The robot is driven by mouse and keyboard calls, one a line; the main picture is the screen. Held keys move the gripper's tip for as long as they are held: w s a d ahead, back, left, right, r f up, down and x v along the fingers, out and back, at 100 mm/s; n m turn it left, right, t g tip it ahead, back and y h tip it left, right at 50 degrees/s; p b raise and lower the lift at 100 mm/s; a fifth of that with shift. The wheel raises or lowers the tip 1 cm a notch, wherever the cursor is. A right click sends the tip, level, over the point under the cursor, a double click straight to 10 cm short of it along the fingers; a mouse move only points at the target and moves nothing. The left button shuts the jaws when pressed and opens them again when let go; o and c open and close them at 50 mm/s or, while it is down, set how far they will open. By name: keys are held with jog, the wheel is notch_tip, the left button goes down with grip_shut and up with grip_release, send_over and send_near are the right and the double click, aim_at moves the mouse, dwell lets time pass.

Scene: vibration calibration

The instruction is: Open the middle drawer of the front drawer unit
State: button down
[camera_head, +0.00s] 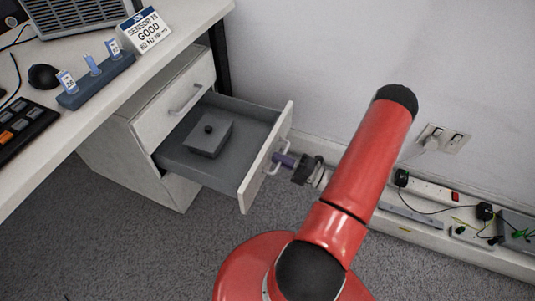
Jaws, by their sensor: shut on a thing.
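The front drawer unit (100,160) is a light grey cabinet under the desk. Its middle drawer (268,160) is pulled well out toward the right, and a grey lidded box with a black knob (208,138) lies inside. My gripper (283,163) is at the drawer's front panel, shut on its handle (271,168). The fingertips are small in view and partly hidden by the handle and wrist. The top drawer (172,98), with a curved handle, is shut above it. The lowest part of the unit is partly covered by the open drawer.
The desk (170,38) carries a sign (144,30), a blue sensor rack (95,80) and a black keypad (20,128). A low ledge with power strips and cables (440,210) runs along the wall at right. Carpet (150,245) is clear below the drawer.

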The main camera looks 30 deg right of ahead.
jog(key=shift+s+d, duration=0.35)
jog(key=shift+s, duration=0.2)
jog(key=c, duration=1.6)
grip_release()
jog(key=shift+c, duration=0.2)
jog(key=shift+d, duration=0.1)
jog(key=v, duration=0.7)
jog(key=shift+s+b, duration=0.3)
jog(key=shift+b, duration=0.1)
jog(key=shift+d+f, duration=0.1)
jog(key=shift+d, duration=0.1)
